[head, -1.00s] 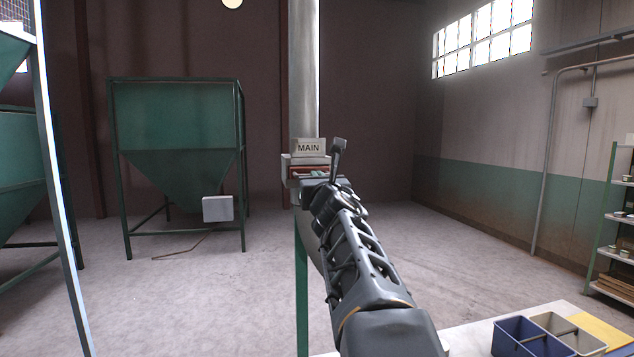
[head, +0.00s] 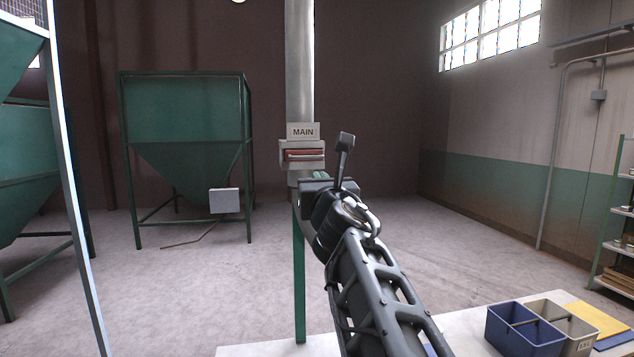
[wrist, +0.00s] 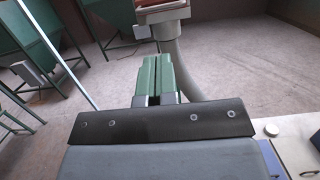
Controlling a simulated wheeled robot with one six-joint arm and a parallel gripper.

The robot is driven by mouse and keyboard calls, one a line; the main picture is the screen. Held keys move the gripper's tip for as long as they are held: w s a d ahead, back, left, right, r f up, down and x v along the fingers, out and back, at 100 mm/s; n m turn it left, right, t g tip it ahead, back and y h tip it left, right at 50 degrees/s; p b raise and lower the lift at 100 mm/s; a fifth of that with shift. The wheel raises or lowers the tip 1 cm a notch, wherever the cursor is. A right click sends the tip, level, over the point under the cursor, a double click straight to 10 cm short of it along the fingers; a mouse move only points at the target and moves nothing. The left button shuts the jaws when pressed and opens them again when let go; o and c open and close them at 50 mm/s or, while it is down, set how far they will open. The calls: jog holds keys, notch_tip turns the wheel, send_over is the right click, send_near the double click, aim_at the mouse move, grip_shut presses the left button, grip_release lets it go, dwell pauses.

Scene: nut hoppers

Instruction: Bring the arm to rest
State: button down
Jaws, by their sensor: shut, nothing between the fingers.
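My gripper shows in the wrist view (wrist: 157,62) as two green fingers side by side, closed together with nothing between them. In the head view my arm reaches up from the lower right, and its end is below and right of a small box (head: 288,157) with a red bar (head: 304,154). The fingertips are hard to make out there. In the wrist view the box (wrist: 162,12) is beyond the fingertips, with a visible gap.
A green hopper (head: 185,105) stands at the back left, another (head: 22,170) at the left edge. A pale table (head: 265,350) in front carries a blue bin (head: 510,330), a beige bin (head: 575,328) and a yellow sheet (head: 597,318). Shelves (head: 620,212) stand right. The middle floor is open.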

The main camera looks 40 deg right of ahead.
jog(key=shift+s+a+f, duration=0.1)
jog(key=shift+s, duration=0.3)
notch_tip(320, 180, down, 18)
jog(key=s+d+m+g, duration=0.1)
jog(key=m+g, duration=0.3)
jog(key=m, duration=0.8)
jog(key=s+m+g, duration=0.2)
jog(key=m+g, duration=0.2)
jog(key=m, duration=0.8)
jog(key=s+a+f+m+g+y, duration=0.3)
jog(key=a+f+y, duration=0.1)
jog(key=a+f, duration=0.5)
jog(key=s+a+f+m+g+y, duration=0.2)
jog(key=s+a+f+m+y, duration=0.1)
jog(key=a+f, duration=0.6)
jog(key=shift+s+a+f+m+g+y, duration=0.35)
jog(key=shift+f+y, duration=0.2)
jog(key=shift+y, duration=0.35)
